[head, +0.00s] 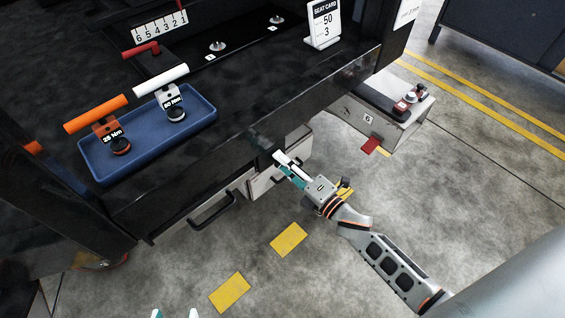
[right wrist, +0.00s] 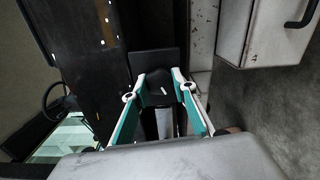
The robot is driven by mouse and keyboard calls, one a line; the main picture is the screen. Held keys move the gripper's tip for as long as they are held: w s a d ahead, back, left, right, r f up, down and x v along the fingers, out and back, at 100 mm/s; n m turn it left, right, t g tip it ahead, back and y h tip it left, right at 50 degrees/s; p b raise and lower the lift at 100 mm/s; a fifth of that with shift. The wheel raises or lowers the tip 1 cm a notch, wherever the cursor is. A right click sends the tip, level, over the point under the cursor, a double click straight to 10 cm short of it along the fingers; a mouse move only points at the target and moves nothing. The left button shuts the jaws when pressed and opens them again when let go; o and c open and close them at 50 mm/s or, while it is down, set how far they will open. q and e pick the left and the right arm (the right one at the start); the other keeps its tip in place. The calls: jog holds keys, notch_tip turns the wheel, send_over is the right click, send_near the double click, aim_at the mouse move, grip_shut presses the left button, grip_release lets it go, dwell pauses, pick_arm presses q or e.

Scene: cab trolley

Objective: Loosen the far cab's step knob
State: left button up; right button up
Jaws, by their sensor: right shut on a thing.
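My right gripper (head: 287,164) reaches in below the front edge of the black bench, with its white and teal fingers at a pale drawer-like box. In the right wrist view its two teal fingers (right wrist: 160,92) are closed on the sides of a dark, rounded knob-like piece (right wrist: 157,87) in front of a black block. I cannot tell whether this piece is the step knob. My left gripper (head: 175,313) shows only its two fingertips at the bottom edge, apart with nothing seen between them.
A seat card (head: 324,24) stands behind. A grey box marked 6 (head: 400,137) stands right. Open floor lies below.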

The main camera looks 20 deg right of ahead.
pick_arm(q)
jog(key=shift+s+d+n+t+h+b, duration=0.15)
jog(key=shift+s+d+n+h+b, duration=0.05)
jog(key=shift+d+n+b, duration=0.7)
jog(key=shift+s+d+n+t+h+b, duration=0.2)
jog(key=shift+d+n+b, duration=0.5)
jog(key=shift+d, duration=0.4)
pick_arm(e)
jog(key=shift+d+f+n, duration=0.1)
jog(key=shift+n, duration=4)
pick_arm(q)
jog(key=shift+d, duration=0.15)
pick_arm(e)
jog(key=o, duration=1.1)
pick_arm(q)
jog(key=shift+s+f, duration=0.1)
